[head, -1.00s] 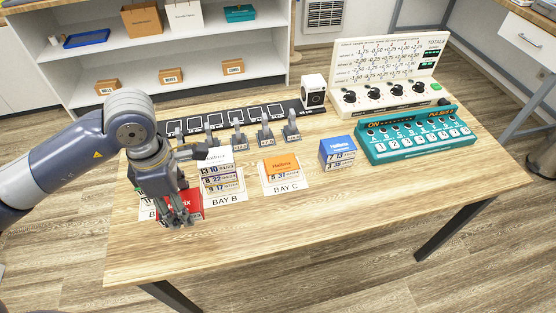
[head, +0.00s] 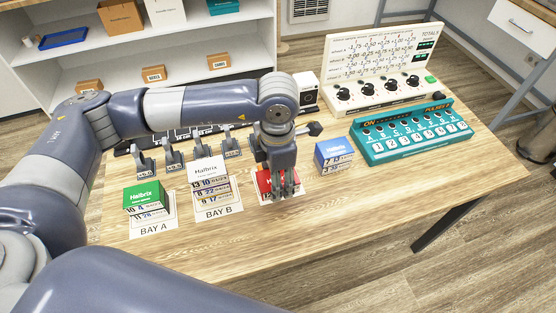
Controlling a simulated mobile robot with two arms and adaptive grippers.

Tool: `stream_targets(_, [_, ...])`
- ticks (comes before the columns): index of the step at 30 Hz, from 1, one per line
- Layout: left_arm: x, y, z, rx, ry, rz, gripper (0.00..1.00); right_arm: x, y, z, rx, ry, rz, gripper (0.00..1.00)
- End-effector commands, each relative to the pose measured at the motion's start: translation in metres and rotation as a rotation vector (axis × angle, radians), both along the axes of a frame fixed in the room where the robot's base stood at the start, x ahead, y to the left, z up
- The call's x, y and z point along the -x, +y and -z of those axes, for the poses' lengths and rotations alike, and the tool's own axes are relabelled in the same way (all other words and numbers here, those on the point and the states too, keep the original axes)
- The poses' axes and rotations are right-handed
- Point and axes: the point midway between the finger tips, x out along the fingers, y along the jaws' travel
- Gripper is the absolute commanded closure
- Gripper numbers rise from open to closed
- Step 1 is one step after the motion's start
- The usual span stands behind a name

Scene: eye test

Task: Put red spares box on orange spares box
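The red spares box (head: 264,182) is at the BAY C card, in the grip of my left gripper (head: 284,190), whose fingers come down over it from above. The fingers cover part of its top and front. The orange spares box is not visible now; the red box and my gripper are where it showed before. I cannot tell whether the red box rests on it or hangs just above it. My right gripper is not in view.
A green box (head: 142,196) tops the BAY A stack, and a white box (head: 208,171) tops the BAY B stack. A blue box (head: 333,153) stands right of my gripper. A teal button console (head: 412,135) is farther right. The front of the table is clear.

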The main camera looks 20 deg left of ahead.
Motion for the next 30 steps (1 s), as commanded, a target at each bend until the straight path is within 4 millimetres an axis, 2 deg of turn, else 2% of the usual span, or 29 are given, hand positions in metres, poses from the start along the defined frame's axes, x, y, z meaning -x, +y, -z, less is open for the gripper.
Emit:
stream_targets(3, [-0.029,0.011,0.003,0.001,-0.001,-0.005,0.81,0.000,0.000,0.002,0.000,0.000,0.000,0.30])
stream_targets(9, [-0.060,0.021,0.007,0.001,-0.001,-0.001,0.81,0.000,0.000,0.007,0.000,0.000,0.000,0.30])
stream_targets(17, [-0.075,0.027,0.008,0.001,-0.001,0.000,0.81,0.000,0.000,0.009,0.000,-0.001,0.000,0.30])
stream_targets(23, [-0.074,0.027,0.041,0.001,0.002,0.002,0.81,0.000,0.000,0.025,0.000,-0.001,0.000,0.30])
stream_targets(30, [-0.075,0.027,0.042,0.002,0.000,0.002,0.81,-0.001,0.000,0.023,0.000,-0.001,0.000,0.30])
